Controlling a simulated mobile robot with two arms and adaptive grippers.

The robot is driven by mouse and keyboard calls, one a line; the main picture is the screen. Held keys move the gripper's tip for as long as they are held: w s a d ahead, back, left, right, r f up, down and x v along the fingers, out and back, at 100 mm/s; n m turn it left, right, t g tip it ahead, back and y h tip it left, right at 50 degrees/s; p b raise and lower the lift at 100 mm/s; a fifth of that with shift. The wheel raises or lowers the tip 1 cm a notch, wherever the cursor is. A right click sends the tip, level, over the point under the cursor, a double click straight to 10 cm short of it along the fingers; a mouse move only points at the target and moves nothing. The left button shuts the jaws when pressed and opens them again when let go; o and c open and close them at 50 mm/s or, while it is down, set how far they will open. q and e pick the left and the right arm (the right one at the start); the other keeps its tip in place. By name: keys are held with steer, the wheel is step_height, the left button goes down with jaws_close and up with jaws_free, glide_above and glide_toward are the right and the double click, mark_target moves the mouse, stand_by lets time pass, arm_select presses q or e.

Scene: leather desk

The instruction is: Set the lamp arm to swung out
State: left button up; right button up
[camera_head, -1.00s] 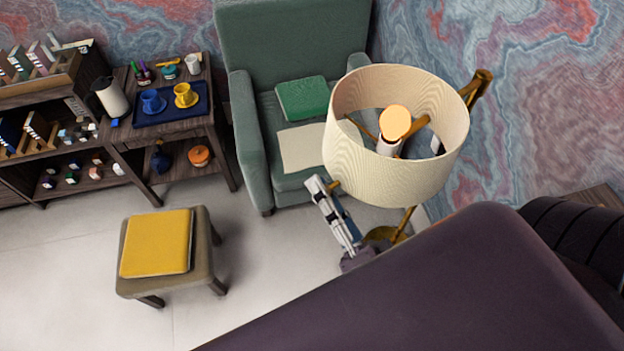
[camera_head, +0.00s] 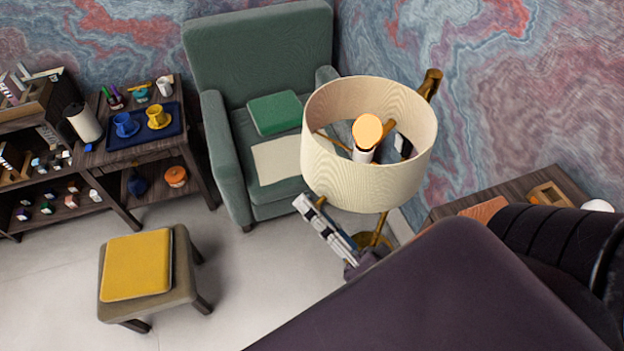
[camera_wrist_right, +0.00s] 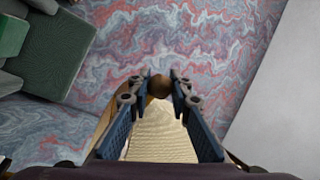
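The lamp has a cream drum shade (camera_head: 345,178) with a lit bulb inside, in the middle of the head view. A brass part (camera_head: 431,85) stands up behind its right side, and a brass base shows below. My right gripper (camera_head: 312,207) shows edge-on below the shade's left side; whether it touches the lamp is unclear there. In the right wrist view the right gripper (camera_wrist_right: 160,76) has its fingers apart. A round brown-brass knob (camera_wrist_right: 160,87) lies between the fingertips in the picture, with the pale shade (camera_wrist_right: 155,138) below it. Contact cannot be told. My left gripper is not in view.
A green armchair (camera_head: 222,150) stands behind the lamp. A stool with a yellow cushion (camera_head: 137,266) is at lower left. A side table with a blue tray (camera_head: 172,117) and shelves are at left. A wooden table (camera_head: 470,193) is at right. Open floor lies in front.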

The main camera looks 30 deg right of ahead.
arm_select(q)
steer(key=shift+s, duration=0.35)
arm_select(e)
steer(key=o, duration=0.5)
steer(key=shift+c, duration=0.2)
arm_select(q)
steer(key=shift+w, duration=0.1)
arm_select(e)
steer(key=v, duration=0.7)
steer(key=shift+s, duration=0.25)
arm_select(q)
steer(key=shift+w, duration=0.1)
arm_select(e)
steer(key=shift+w+f, duration=0.1)
